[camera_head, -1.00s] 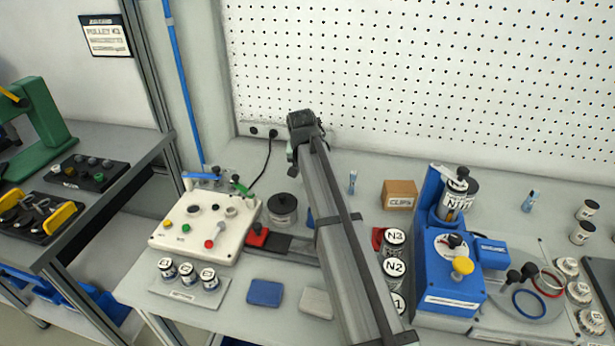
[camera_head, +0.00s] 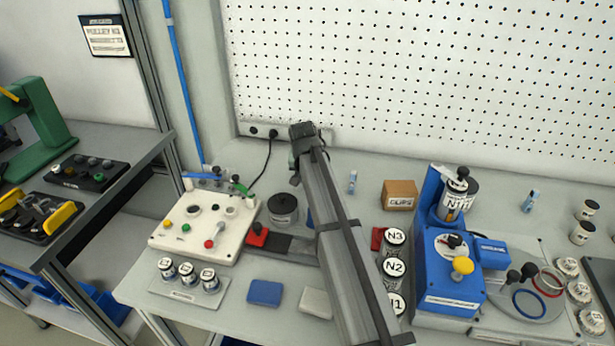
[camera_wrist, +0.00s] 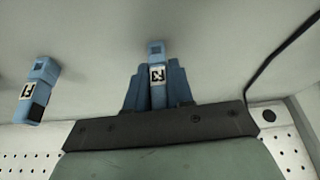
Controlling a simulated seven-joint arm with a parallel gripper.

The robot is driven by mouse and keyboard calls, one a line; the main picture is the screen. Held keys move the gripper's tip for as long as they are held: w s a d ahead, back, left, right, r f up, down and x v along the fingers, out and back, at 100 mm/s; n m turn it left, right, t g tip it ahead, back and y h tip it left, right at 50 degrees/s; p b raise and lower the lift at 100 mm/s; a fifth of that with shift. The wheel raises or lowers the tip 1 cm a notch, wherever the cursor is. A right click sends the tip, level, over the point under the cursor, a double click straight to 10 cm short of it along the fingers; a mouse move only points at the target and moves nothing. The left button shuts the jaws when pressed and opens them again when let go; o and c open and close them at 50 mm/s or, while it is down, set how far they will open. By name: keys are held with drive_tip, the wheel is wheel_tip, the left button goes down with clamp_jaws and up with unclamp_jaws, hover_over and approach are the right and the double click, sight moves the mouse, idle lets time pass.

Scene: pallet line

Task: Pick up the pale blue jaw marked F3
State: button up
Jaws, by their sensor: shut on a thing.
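In the wrist view, my gripper (camera_wrist: 157,76) has its blue fingers shut on the sides of a pale blue jaw (camera_wrist: 155,50). The jaw's black-and-white mark is upside down; it looks like F3 but is not sharp. The jaw's top end sticks out past the fingertips. Whether it touches the bench I cannot tell. A second pale blue jaw (camera_wrist: 38,88), with an F mark, stands apart to the left. It appears to be the small blue jaw (camera_head: 352,182) right of my arm in the head view. My arm hides the gripper and held jaw there.
A cardboard box (camera_head: 399,195) and a blue press-like fixture (camera_head: 447,275) stand right of my arm. A white control box (camera_head: 205,230) and a dark round pot (camera_head: 283,208) stand left. The pegboard (camera_head: 420,80) rises behind. A black cable (camera_wrist: 282,55) runs nearby.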

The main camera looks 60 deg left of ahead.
clamp_jaws()
